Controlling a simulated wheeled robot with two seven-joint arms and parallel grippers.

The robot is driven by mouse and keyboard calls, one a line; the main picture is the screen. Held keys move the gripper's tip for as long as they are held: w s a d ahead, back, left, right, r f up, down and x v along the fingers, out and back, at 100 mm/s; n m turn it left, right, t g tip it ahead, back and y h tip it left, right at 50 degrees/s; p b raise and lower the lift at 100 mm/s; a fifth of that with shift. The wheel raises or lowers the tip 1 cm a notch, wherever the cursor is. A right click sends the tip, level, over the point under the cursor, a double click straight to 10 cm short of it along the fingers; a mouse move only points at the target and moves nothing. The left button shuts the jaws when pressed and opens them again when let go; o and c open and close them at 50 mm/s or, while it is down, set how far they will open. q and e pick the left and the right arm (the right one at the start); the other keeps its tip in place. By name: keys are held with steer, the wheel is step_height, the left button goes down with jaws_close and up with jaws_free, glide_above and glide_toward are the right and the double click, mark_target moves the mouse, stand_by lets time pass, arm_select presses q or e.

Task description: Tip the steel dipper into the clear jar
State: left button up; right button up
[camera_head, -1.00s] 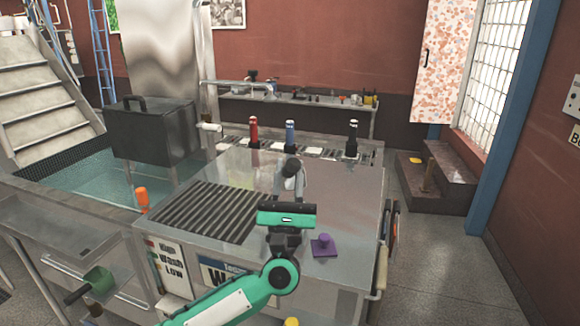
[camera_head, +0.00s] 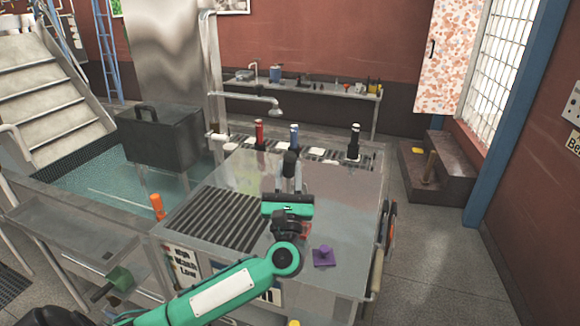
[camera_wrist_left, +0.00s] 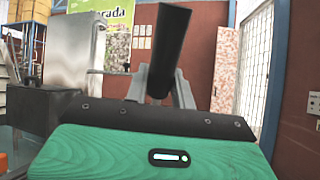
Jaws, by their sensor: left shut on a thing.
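My left gripper (camera_head: 290,186) is over the steel worktop, its grey fingers shut on a dark upright handle (camera_head: 290,160). In the left wrist view the dark handle (camera_wrist_left: 168,50) rises tilted between the fingers (camera_wrist_left: 160,88). I take it as the steel dipper's handle; no steel cup shows, and its lower part is hidden behind the gripper. I cannot make out the clear jar for certain in either view. My right gripper is not in view.
A purple piece with a knob (camera_head: 323,257) sits right of my wrist. A ribbed drain area (camera_head: 215,215) is on the left. Red (camera_head: 259,135), blue (camera_head: 294,137) and black (camera_head: 354,143) upright handles line the back.

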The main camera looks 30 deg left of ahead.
arm_select(q)
steer(key=w+a+r+n+g+h+p, duration=0.2)
steer(key=w+a+g+p, duration=0.4)
steer(key=p, duration=0.4)
steer(key=shift+w+a+r+h, duration=0.5)
steer(key=shift+w+a+r, duration=0.35)
steer(key=shift+r, duration=0.1)
